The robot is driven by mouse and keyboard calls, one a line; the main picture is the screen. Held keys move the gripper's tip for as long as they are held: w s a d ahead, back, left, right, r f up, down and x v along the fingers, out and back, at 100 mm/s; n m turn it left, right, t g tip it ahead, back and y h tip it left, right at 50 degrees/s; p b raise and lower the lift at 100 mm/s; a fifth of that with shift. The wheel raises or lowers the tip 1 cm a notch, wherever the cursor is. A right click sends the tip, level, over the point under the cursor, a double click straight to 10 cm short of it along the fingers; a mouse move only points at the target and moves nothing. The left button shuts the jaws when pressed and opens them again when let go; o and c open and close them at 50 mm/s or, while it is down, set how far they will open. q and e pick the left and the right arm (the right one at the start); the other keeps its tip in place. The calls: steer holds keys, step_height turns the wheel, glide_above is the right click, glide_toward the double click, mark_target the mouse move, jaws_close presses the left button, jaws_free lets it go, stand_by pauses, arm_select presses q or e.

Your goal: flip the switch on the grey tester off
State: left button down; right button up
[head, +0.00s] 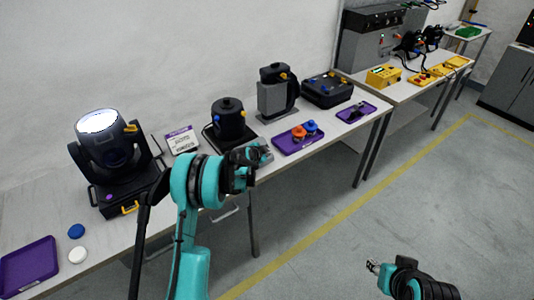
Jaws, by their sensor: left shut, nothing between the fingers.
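No switch can be made out clearly at this size. A large grey box (362,52) with a dark top and small coloured parts on its front stands at the back right; I cannot tell whether it is the grey tester. A grey and black upright unit (272,98) stands on the nearer table, behind and right of my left gripper. My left gripper (264,154) is shut and empty near that table's front edge, left of the purple tray with orange and blue knobs. My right gripper (373,266) is low over the floor at the right, away from the tables; its finger opening is unclear.
The nearer table (190,208) holds a lit moving-head lamp (103,145), a black can (228,119), a black case (327,90) and purple trays (294,144). Yellow boxes (383,76) stand on the far table. The floor at right is clear.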

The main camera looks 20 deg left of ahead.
arm_select(q)
steer(key=shift+r, duration=0.15)
steer(key=shift+r+p, duration=0.4)
steer(key=shift+r, duration=0.3)
arm_select(e)
steer(key=shift+r, duration=0.35)
